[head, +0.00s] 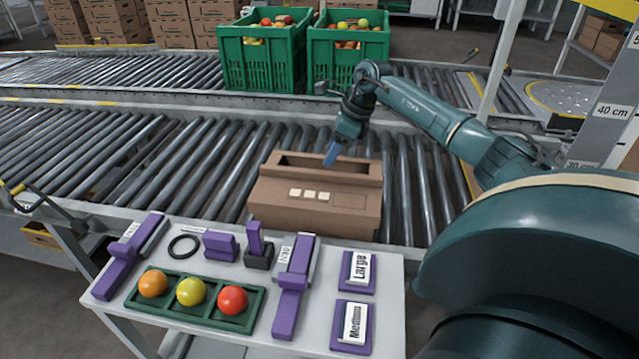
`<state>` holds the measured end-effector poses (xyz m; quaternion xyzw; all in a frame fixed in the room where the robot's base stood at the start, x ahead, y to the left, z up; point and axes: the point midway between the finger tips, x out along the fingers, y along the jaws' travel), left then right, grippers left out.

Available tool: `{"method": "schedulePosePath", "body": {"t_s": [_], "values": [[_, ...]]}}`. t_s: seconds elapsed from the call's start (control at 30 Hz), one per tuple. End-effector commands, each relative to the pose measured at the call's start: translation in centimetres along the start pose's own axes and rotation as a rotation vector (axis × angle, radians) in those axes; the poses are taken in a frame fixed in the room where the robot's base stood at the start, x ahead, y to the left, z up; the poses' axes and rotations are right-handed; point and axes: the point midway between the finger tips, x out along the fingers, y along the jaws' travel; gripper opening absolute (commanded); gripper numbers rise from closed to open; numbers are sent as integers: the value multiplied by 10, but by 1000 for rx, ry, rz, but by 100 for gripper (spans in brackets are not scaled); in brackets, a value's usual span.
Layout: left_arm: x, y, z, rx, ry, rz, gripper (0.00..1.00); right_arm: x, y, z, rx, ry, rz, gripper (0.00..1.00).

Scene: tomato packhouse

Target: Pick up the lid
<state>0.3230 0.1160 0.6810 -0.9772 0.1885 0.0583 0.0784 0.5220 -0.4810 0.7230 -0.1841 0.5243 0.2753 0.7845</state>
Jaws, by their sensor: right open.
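A brown cardboard box (285,212) stands on the near roller conveyor, in the middle of the head view. A dark slot-like opening runs along its top. A sloping cardboard panel (340,178), possibly the lid, lies across the top at the front of that opening; I cannot tell it surely from the box. Several pale squares show on the box front. My right gripper (332,154) reaches in from the right and points down above the back part of the box. It is open, with blue fingertips and nothing seen between them. My left gripper is out of view.
A white table (390,275) in front holds a green tray (208,322) with three tomatoes, purple gauges, a black ring (184,246) and size signs. Green crates (262,70) of tomatoes stand on the far conveyor. The rollers left of the box are clear.

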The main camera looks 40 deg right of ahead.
Motion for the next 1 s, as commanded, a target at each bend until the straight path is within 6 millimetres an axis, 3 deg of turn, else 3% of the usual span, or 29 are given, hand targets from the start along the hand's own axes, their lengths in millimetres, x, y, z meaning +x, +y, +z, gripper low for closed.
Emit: {"method": "schedulePosePath", "body": {"t_s": [0.43, 0.73, 1.0], "values": [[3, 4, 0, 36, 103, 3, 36, 52, 6, 2, 1, -1, 1, 44], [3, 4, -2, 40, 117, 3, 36, 57, 6, 2, 1, 0, 0, 44], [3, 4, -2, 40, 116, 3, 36, 57, 6, 2, 1, 0, 0, 23]]}}
